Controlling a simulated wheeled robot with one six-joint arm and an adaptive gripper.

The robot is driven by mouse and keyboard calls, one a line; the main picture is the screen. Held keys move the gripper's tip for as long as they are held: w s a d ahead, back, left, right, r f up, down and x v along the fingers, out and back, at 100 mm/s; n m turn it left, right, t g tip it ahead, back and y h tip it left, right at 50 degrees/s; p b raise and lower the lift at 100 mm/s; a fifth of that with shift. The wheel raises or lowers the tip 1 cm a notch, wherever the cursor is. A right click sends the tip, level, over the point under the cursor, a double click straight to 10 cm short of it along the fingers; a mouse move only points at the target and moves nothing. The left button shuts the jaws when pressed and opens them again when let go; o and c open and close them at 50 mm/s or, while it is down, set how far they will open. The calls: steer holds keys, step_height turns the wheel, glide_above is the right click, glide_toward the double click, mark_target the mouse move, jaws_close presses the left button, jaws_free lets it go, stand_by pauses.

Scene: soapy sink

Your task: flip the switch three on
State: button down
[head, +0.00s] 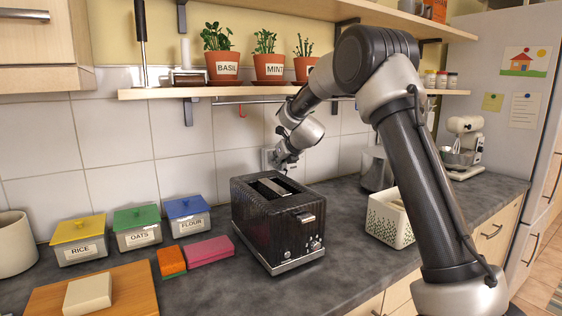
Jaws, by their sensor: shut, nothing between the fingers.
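A pale wall plate (267,158) is on the white tiles behind the black toaster, partly hidden by my gripper. Individual switches, their numbers and their positions are too small or hidden to make out. My gripper (285,164) is at the end of my arm, pointing down close in front of the wall, just right of the plate. It is shut and holds nothing. I cannot tell whether it touches the plate.
The black toaster (278,222) stands on the dark counter below my gripper. Labelled canisters, including rice (79,246), stand to the left. A white basket (388,226) is to the right. A shelf (165,94) with potted herbs runs above my gripper.

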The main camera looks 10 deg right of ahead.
steer(key=shift+w, duration=0.1)
steer(key=shift+w+a+f, duration=0.1)
steer(key=shift+w, duration=0.05)
stand_by(0.3)
steer(key=shift+w+r, duration=0.15)
steer(key=shift+r, duration=0.85)
